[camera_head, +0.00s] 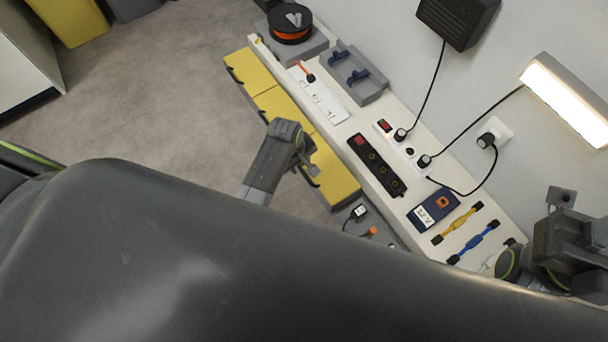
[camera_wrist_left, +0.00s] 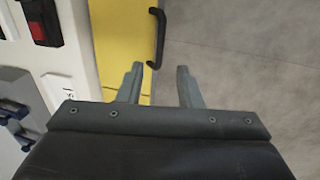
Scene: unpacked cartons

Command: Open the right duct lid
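Three yellow duct lids run along the front side of the white bench. The right duct lid (camera_head: 335,180) is the one nearest me and appears closed. My left gripper (camera_head: 312,170) is over its front side, by a black handle. In the left wrist view, my left gripper (camera_wrist_left: 160,76) is open and empty. The black handle (camera_wrist_left: 158,38) shows just beyond its fingertips, on the edge of a yellow lid (camera_wrist_left: 122,40); I see no finger around it. My right gripper (camera_head: 562,198) is at the right edge, its fingers unclear.
The white bench (camera_head: 372,112) carries a black power strip (camera_head: 376,165), a white socket strip (camera_head: 402,148), a blue device (camera_head: 433,208), yellow (camera_head: 458,222) and blue (camera_head: 474,242) cables, and an orange spool (camera_head: 290,27). Grey floor (camera_head: 160,110) is free left of the lids.

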